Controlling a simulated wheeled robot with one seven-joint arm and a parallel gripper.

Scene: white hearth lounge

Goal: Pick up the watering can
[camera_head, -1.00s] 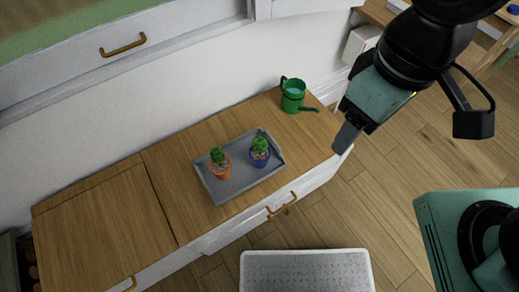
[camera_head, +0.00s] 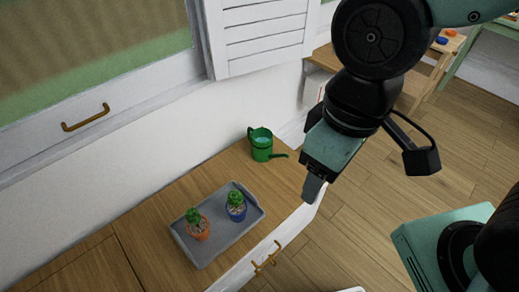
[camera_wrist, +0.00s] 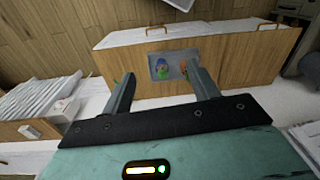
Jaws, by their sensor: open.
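The green watering can (camera_head: 261,150) stands upright on the wooden cabinet top (camera_head: 190,185), near the wall at the far right end. Its spout points right. My gripper (camera_head: 313,188) is to the right of the can and nearer the camera, by the cabinet's right end, not touching the can. In the wrist view my gripper (camera_wrist: 162,73) shows two fingers spread apart with nothing between them. The can is mostly or wholly hidden there; a small green patch shows beside the left finger.
A grey tray (camera_head: 190,257) holds an orange-potted cactus (camera_head: 197,226) and a blue-potted cactus (camera_head: 236,206), left of and nearer than the can. The white wall and a shuttered window (camera_head: 265,35) rise behind. Wooden floor (camera_head: 370,225) lies open to the right.

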